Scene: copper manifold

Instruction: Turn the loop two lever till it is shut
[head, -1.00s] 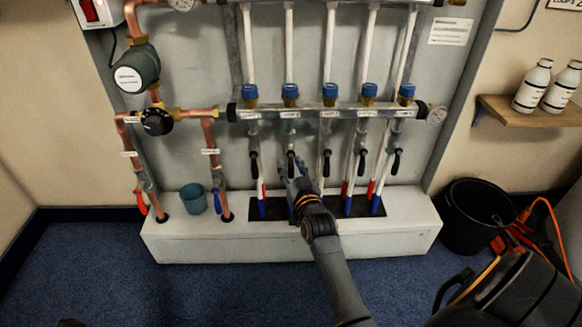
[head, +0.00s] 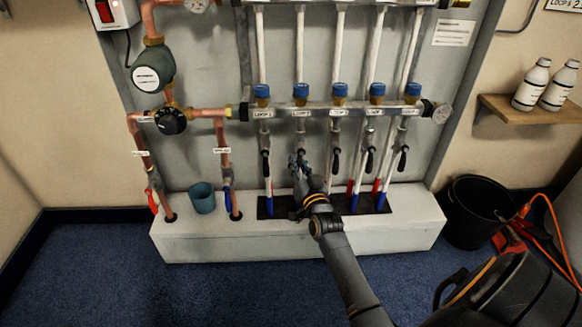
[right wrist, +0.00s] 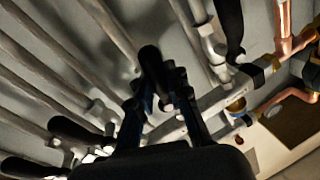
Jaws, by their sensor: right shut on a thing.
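The loop two lever (head: 301,154) is the second black lever from the left, under the manifold's lower bar. My right gripper (head: 298,163) is at this lever and covers most of it in the head view. In the right wrist view the black lever (right wrist: 151,63) stands between the two fingers of the right gripper (right wrist: 160,98), which is shut on it. How far the lever is turned is hard to tell, as the gripper hides it. My left gripper is not in view.
Similar black levers hang on both sides, the closest being the left one (head: 265,163) and the right one (head: 335,161). Below are white and coloured pipes and a white plinth (head: 300,245). A teal cup (head: 203,198) stands left, a black bucket (head: 474,215) right.

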